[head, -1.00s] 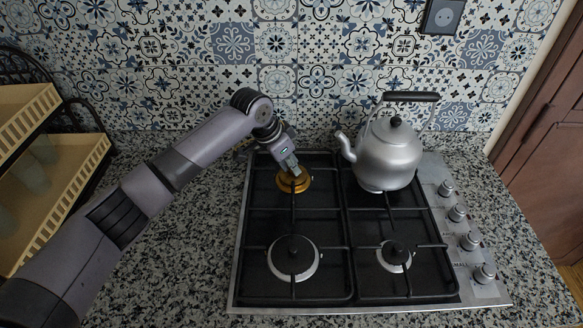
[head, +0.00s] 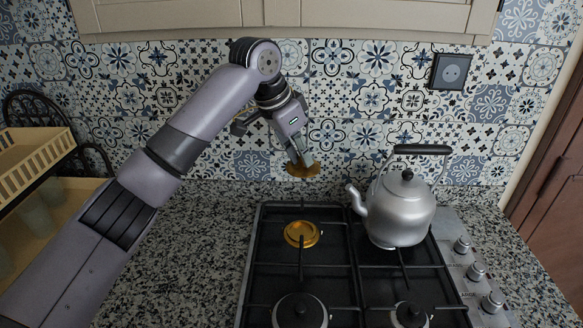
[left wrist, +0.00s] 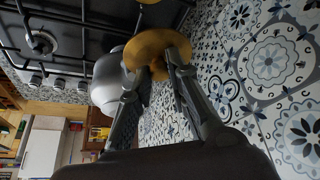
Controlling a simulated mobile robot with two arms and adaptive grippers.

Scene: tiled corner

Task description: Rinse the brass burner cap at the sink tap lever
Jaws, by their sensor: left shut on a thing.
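The brass burner cap (head: 303,170) is a round golden disc held in my left gripper (head: 301,160), raised above the back of the hob. In the left wrist view the cap (left wrist: 155,52) sits between the two fingertips of the left gripper (left wrist: 158,72), which are shut on it. Below it the back-left burner (head: 302,234) shows a bare brass ring. No sink or tap lever is in view. My right gripper is not in view.
A silver kettle (head: 400,212) stands on the back-right burner, close right of the held cap. The gas hob (head: 345,290) has black grates and knobs on its right. A two-tier rack (head: 35,160) stands at left. Speckled counter (head: 190,235) between them is clear. A cabinet (head: 330,14) hangs above.

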